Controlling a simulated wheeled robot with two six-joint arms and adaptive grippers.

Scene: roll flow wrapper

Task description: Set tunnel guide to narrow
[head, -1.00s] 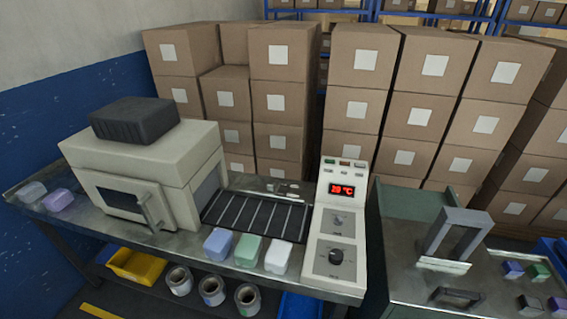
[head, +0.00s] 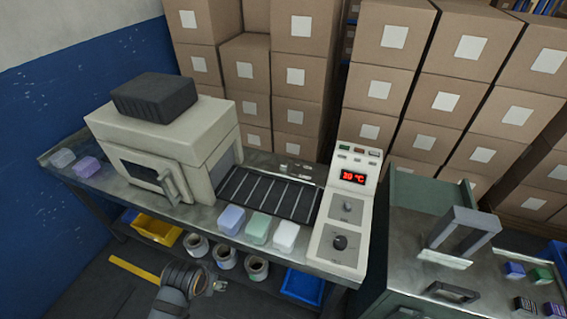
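The beige tunnel machine (head: 165,140) stands on the left bench, with a dark slab on top and a handle (head: 169,187) on its front. A rollered conveyor (head: 268,194) runs from its right side to a control panel (head: 340,232). The panel has a red display (head: 352,178), an upper dial (head: 347,206) and a lower black knob (head: 340,242). No label reads clearly, so I cannot tell which part is the tunnel guide. My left gripper (head: 217,287) is low in front of the bench, touching none of these; its fingers are too small to read. My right gripper is out of view.
Blue, green and white wrapped blocks (head: 258,228) lie along the bench front. Cans (head: 226,257), a yellow bin (head: 153,229) and a blue bin (head: 303,286) are underneath. A right-hand bench (head: 430,288) carries a grey frame (head: 462,236). Stacked cartons (head: 300,60) fill the back.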

